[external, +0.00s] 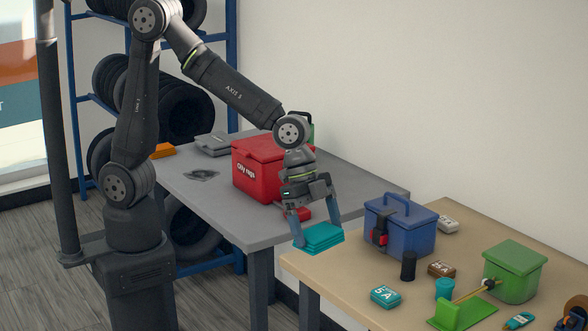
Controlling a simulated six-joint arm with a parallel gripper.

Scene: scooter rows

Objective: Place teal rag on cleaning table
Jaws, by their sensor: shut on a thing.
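My gripper (318,242) points down and is shut on the teal rag (323,236), a folded, layered cloth. The rag is between its two fingers, near the gap between the grey table (220,228) and the tan wooden table (302,264). No label in view says which table is the cleaning table.
A red box (257,168) marked "city rags" stands on the grey table. The tan table holds a blue toolbox (408,232), a black cylinder (408,266), a teal block (385,297) and a green box (514,270). A tyre rack (232,60) stands behind.

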